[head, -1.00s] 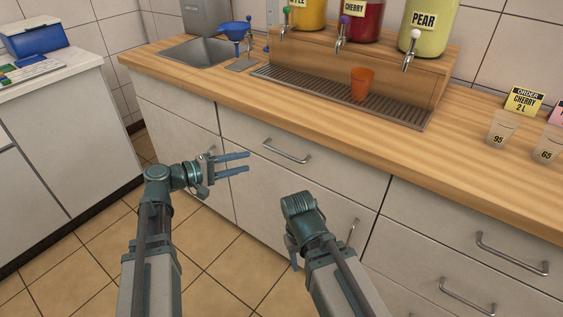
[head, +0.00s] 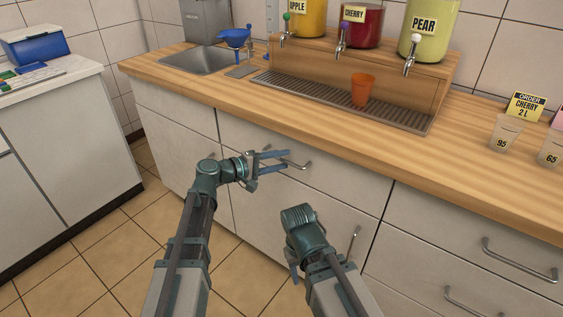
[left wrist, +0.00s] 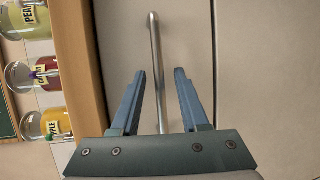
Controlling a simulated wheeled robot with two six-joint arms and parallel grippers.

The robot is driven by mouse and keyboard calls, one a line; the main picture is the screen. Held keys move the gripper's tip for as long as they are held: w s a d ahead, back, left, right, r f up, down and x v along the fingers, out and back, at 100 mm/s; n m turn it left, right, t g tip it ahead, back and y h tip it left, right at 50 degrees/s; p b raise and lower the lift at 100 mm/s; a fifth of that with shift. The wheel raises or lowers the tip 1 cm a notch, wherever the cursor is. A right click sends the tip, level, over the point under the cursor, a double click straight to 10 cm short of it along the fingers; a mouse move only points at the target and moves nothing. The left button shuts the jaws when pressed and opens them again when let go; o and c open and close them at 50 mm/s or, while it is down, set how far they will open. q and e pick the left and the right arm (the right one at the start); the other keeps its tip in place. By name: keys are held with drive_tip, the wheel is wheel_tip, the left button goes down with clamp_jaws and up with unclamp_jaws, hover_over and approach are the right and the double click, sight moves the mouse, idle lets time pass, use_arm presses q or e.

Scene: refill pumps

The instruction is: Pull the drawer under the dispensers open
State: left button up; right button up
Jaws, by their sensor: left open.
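The drawer under the dispensers (head: 335,177) is shut, its pale front flush with the cabinet. Its metal bar handle (head: 304,165) is partly hidden by my left gripper (head: 288,160), which is open in front of it. In the left wrist view the handle (left wrist: 155,50) runs between the two open fingers (left wrist: 160,98), apart from both. My right gripper (head: 293,262) hangs low in front of the cupboard door below the drawer; its fingers are mostly hidden behind its wrist.
Above are the wooden counter (head: 300,125), the drip tray (head: 330,104) with an orange cup (head: 362,88), and the apple, cherry and pear dispensers (head: 425,35). A cupboard handle (head: 354,243) stands near my right arm. Other drawers with handles (head: 519,261) are at the right.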

use_arm(q)
drive_tip(key=shift+w+d, duration=0.15)
drive_tip(key=shift+d, duration=0.1)
clamp_jaws()
idle(1.4)
